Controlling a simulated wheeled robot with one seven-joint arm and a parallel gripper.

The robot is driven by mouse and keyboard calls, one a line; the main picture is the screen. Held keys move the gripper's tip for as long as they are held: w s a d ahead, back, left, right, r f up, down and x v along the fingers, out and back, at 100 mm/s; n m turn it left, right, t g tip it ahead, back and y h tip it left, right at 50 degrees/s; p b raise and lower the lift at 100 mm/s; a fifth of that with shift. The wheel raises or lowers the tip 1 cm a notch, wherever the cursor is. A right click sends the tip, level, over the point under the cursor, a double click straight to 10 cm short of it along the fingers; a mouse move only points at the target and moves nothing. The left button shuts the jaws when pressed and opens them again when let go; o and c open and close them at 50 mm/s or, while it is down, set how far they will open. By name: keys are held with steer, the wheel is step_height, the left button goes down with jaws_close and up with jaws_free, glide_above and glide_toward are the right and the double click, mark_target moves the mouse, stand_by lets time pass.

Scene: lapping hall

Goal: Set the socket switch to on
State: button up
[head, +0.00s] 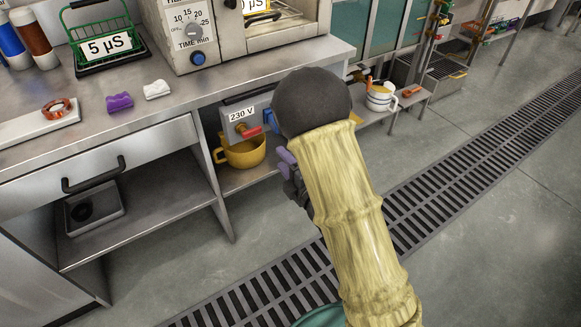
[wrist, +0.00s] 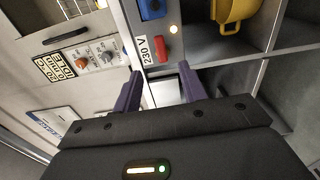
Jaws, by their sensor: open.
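The grey socket box (head: 240,112) labelled 230 V is mounted in the open bay under the bench. Its red switch (head: 249,132) shows low on the box in the head view and ahead of my fingers in the wrist view (wrist: 162,48). A blue socket (wrist: 152,8) and a small, pale yellow round lamp (wrist: 174,29) are beside the switch. I cannot tell the switch's setting. My gripper (wrist: 162,88) is open and empty, with its purple fingers pointing at the box, apart from the switch. In the head view my arm hides most of the gripper.
A yellow pot (head: 242,152) stands just below the box. An oven-like unit with dials (head: 190,30) stands on the bench above. A floor grating (head: 440,170) crosses open floor.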

steer(key=shift+s+d+r+p, duration=0.1)
steer(key=shift+s+r+p, duration=0.1)
steer(key=shift+p, duration=0.75)
steer(key=shift+p+v, duration=1.1)
steer(key=shift+p, duration=1.25)
steer(key=shift+f, duration=0.15)
